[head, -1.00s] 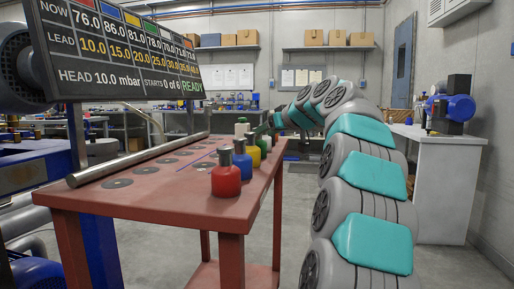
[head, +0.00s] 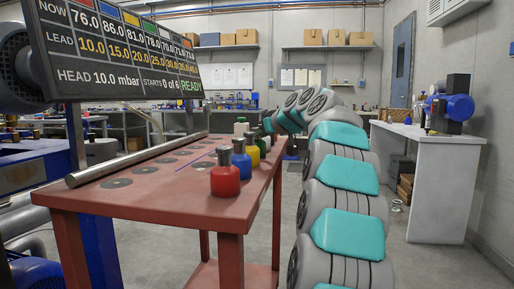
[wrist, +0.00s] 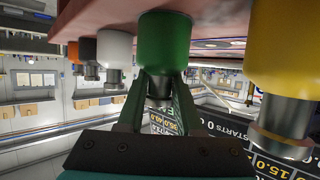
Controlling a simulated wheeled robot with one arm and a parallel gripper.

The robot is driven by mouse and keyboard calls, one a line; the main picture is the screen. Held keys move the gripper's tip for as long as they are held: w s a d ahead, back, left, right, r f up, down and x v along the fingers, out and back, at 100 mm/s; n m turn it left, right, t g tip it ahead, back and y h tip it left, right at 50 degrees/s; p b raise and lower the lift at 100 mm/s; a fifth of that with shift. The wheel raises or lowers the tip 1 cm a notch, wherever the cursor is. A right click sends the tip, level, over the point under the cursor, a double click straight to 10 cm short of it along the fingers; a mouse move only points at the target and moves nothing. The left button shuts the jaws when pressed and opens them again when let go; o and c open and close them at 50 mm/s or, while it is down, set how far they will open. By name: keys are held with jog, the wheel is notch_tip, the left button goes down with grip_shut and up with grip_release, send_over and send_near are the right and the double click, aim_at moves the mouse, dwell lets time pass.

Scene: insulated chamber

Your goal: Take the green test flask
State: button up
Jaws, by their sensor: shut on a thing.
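The green test flask (wrist: 165,43) shows upside down in the wrist view, with its body up against the red table top (wrist: 105,14). My gripper (wrist: 160,84) has its two dark green fingers closed around the flask's grey neck. I cannot tell whether the flask's base is clear of the table. In the head view, the gripper is at the table's far right edge, mostly hidden by my arm and the nearer flasks. The row there runs from the red flask (head: 225,180) past the blue flask (head: 241,161) to the yellow flask (head: 252,153).
In the wrist view, a white flask (wrist: 114,47) and an orange flask (wrist: 87,50) stand to the left; a yellow flask (wrist: 284,60) is close on the right. A metal rod (head: 135,160) lies along the table. A display board (head: 120,50) stands at left.

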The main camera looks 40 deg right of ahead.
grip_shut()
jog(key=shift+r, duration=0.15)
notch_tip(320, 180, up, 7)
jog(key=shift+f+p, duration=0.1)
jog(key=shift+p, duration=1)
jog(key=shift+r+p, duration=0.3)
jog(key=shift+r, duration=0.2)
notch_tip(320, 180, up, 10)
jog(key=p, duration=0.9)
jog(key=shift+p, duration=0.35)
